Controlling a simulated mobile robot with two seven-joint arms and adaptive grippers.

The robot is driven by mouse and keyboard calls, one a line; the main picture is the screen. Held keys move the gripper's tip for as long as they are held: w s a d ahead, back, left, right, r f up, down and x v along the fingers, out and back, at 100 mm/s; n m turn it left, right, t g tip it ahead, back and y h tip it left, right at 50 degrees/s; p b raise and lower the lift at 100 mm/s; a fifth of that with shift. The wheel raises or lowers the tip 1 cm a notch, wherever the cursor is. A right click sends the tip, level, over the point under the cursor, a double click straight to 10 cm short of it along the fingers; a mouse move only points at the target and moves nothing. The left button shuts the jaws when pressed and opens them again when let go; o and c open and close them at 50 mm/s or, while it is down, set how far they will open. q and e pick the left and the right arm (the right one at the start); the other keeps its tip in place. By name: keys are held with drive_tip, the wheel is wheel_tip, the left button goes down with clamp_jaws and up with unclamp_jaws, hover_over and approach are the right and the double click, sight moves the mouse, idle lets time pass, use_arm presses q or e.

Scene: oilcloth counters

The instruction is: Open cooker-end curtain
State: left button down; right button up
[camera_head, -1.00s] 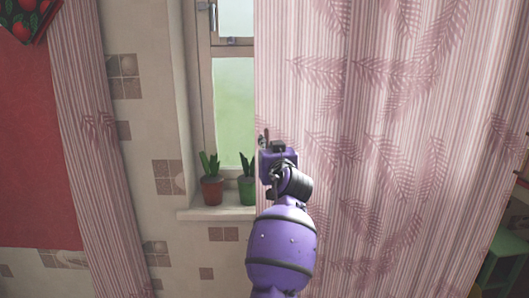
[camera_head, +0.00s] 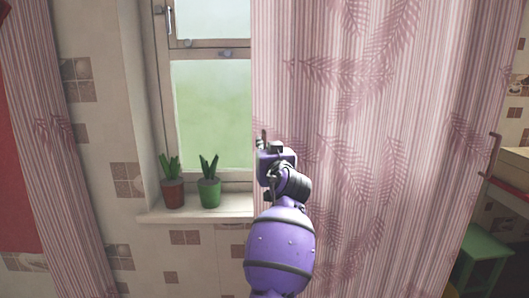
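The pink striped curtain (camera_head: 370,130) with dark pink leaf prints hangs over the right part of the window (camera_head: 212,110). A single purple arm comes in from the bottom middle; I take it as my right. Its gripper (camera_head: 263,139) is at the curtain's left edge and appears shut on it, though the wrist and the cloth partly hide the fingers. My other gripper is not in view. A second pink curtain (camera_head: 50,150) hangs at the left, apart from the window frame.
Two potted plants, one in a red pot (camera_head: 172,193) and one in a green pot (camera_head: 209,192), stand on the window sill (camera_head: 200,216), left of the arm. A green stool (camera_head: 485,250) stands at the lower right, beyond the curtain.

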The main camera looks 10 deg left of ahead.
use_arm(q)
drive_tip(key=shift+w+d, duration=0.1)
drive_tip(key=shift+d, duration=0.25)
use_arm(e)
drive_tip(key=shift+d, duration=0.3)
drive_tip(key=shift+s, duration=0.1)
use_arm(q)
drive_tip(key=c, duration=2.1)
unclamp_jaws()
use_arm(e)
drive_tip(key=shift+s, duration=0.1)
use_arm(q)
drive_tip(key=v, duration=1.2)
